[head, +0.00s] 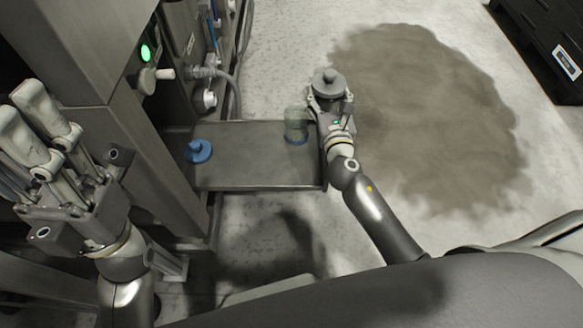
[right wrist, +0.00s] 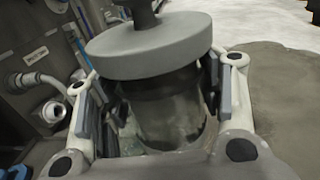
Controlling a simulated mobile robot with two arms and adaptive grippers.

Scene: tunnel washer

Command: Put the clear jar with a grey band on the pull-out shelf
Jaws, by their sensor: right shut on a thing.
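The clear jar (right wrist: 168,112) has a grey lid (head: 328,83) with a knob; any grey band on its body is hidden. My right gripper (head: 328,103) is shut on this jar, with fingers on both sides of it in the right wrist view. The jar looks upright or slightly tilted. In the head view it appears by the far right corner of the pull-out shelf (head: 245,175); its height cannot be told. My left gripper (head: 22,105) is at the far left, its fingers apart and empty, away from the shelf.
A clear jar with a blue band (head: 296,126) stands at the shelf's right, close to my right gripper. A blue lid-like piece with a knob (head: 199,151) is at the shelf's left. The shelf's middle and front are clear. Machine fittings (head: 205,72) rise behind its left end.

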